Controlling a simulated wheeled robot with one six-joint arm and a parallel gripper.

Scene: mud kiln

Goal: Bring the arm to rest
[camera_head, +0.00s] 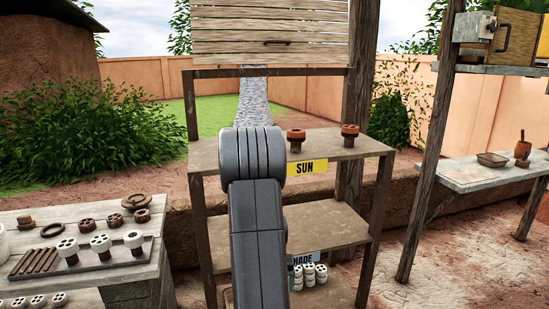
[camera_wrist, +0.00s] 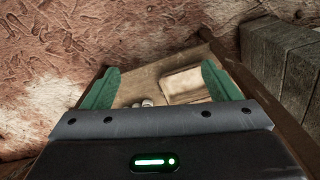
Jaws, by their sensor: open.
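My gripper (camera_wrist: 161,84) shows in the wrist view with its two green fingers spread wide apart and nothing between them. It points down over a wooden surface (camera_wrist: 128,96), which bears a pale rectangular thing (camera_wrist: 186,85) and small whitish objects partly hidden by the gripper body. I cannot tell whether the fingers touch anything. In the head view my grey arm stands in front of the wooden rack (camera_head: 337,222), and my gripper is hidden there.
Two brown pieces (camera_head: 296,140) (camera_head: 350,135) stand on the rack's top shelf by a yellow SUN label (camera_head: 307,168). White pieces (camera_head: 309,277) stand on a lower shelf. A left table (camera_head: 130,274) holds a tray (camera_head: 105,256) of white pieces. A right bench (camera_head: 486,174) bears a dish (camera_head: 492,159).

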